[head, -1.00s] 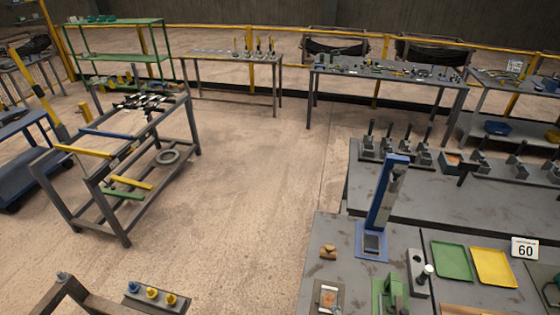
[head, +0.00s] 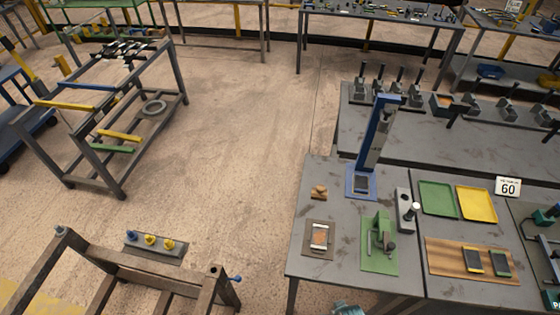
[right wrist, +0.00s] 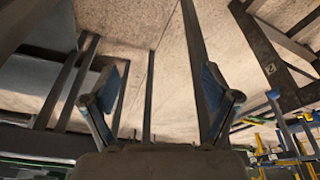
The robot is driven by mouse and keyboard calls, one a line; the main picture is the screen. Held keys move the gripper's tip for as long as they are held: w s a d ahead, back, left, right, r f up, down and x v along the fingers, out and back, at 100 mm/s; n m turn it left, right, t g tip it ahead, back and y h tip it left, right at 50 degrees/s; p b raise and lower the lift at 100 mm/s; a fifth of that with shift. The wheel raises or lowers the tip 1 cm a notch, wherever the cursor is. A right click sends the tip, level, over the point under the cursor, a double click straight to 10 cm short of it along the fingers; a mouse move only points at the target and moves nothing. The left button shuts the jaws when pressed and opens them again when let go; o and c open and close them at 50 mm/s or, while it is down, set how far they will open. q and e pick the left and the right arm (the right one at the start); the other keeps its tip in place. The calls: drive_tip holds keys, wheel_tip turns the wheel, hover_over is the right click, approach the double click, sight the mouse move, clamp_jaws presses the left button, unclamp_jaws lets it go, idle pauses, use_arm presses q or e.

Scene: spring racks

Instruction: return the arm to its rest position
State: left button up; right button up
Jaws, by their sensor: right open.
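My right gripper (right wrist: 162,100) shows in the right wrist view. Its two fingers stand wide apart with blue pads, and nothing is between them. Behind the fingers are pale floor and dark metal frame bars, with no object close to the fingertips. In the head view neither gripper can be made out for certain. A small teal part (head: 348,309) shows at the bottom edge, too cut off to identify. My left gripper is not in view.
A grey workbench (head: 315,262) at right holds a blue-based press (head: 372,145), a green fixture (head: 380,245), a green tray (head: 438,199) and a yellow tray (head: 475,203). A dark frame (head: 140,272) stands at lower left. The floor (head: 235,150) between is clear.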

drive_tip(key=s+f+g+b, duration=0.1)
drive_tip(key=s+f, duration=0.2)
drive_tip(key=f, duration=0.8)
drive_tip(key=s+f+b, duration=0.1)
drive_tip(key=s+f, duration=0.3)
drive_tip(key=f, duration=0.6)
drive_tip(key=s+d+f+g+b, duration=0.1)
drive_tip(key=s+d+f, duration=0.2)
drive_tip(key=s+f, duration=0.9)
drive_tip(key=shift+s+d+b, duration=0.25)
drive_tip(key=shift+s+b, duration=0.05)
drive_tip(key=shift+s, duration=0.7)
